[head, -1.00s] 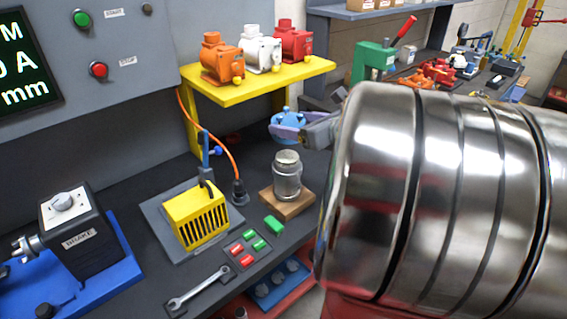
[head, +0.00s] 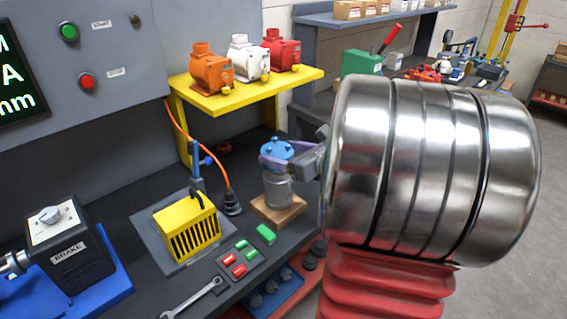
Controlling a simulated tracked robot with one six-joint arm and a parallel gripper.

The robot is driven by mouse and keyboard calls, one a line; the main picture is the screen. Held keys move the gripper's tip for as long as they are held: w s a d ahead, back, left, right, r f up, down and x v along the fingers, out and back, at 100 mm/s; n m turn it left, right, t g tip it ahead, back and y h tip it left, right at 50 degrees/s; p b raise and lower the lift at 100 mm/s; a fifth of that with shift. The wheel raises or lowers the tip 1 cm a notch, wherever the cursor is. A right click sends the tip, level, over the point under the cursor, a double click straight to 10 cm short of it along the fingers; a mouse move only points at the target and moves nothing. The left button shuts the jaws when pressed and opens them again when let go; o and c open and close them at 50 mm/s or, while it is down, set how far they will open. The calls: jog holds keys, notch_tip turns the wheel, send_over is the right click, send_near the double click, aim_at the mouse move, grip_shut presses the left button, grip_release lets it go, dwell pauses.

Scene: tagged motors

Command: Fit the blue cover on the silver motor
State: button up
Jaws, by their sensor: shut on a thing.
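The silver motor (head: 278,192) stands upright on a small wooden block on the dark bench. The blue cover (head: 276,147) is at the top of the motor, with no clear gap between them in the head view. I cannot tell whether it is fully seated. My gripper (head: 277,163) is shut on the blue cover, its purple fingers on either side of it. My large silver arm link hides the area to the right of the gripper.
The wooden block (head: 278,211) sits behind a green button (head: 266,234). A yellow slotted guard (head: 187,228) stands to the left. A yellow shelf (head: 246,90) with orange, white and red motors overhangs behind. A wrench (head: 195,297) lies at the front.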

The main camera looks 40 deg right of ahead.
jog(key=shift+f, duration=1.7)
jog(key=shift+f, duration=0.1)
jog(key=o, duration=1.3)
jog(key=shift+s+r, duration=0.25)
jog(key=shift+s, duration=0.2)
jog(key=v, duration=1.1)
